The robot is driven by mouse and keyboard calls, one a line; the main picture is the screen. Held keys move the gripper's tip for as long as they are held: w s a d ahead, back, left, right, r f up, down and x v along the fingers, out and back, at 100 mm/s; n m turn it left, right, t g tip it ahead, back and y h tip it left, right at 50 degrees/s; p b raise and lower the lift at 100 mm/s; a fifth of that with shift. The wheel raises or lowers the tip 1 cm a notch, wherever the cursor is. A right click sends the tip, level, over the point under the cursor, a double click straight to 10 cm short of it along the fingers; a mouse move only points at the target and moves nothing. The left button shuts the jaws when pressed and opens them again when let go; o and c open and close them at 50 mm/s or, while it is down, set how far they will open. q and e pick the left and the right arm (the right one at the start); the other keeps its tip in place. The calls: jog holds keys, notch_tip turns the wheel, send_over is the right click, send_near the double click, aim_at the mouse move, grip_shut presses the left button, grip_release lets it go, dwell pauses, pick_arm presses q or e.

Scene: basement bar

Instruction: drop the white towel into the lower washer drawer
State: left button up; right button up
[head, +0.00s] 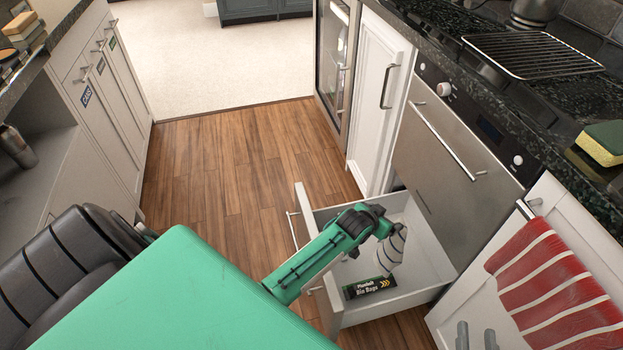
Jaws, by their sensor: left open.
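The lower washer drawer (408,295) is pulled open below the steel front on the right. My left gripper (384,236) is over the drawer's inside, at the end of the green arm. It is open. A small, pale cloth with dark stripes, which looks like the white towel (395,252), is right at its fingers, over the drawer. I cannot tell whether it still touches the fingers or rests on the drawer floor. Two grey fingertips of my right gripper (476,338) show at the bottom edge, apart and empty, before the white door.
A black bin bags box (369,287) lies in the drawer. A red striped towel (555,285) hangs on the white door at right. The counter holds a wire rack (532,52) and a sponge (602,143). The wooden floor (225,160) is clear.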

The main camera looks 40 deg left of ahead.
pick_arm(q)
jog(key=s+r+g+p, duration=0.1)
jog(key=p, duration=0.3)
jog(key=s+r+g+p, duration=0.1)
jog(key=p, duration=0.4)
jog(key=shift+a+r+g, duration=0.15)
jog(key=shift+r+g, duration=0.15)
jog(key=shift+r, duration=0.1)
pick_arm(e)
jog(key=s+d+f+g+h, duration=0.5)
jog(key=s+d+f+g, duration=0.3)
jog(key=d+g, duration=0.2)
jog(key=shift+s+d+f+m+g, duration=0.2)
jog(key=shift+s+f+m+g, duration=0.1)
jog(key=shift+g, duration=0.8)
pick_arm(q)
jog(key=shift+r, duration=0.1)
jog(key=p+v, duration=0.3)
jog(key=v, duration=1)
jog(key=shift+s+d+r, duration=0.2)
jog(key=shift+d+r, duration=0.05)
jog(key=shift+r, duration=0.05)
pick_arm(e)
notch_tip(320, 180, down, 7)
jog(key=shift+r+g+h, duration=0.15)
jog(key=shift+g+h, duration=0.15)
jog(key=shift+g, duration=0.1)
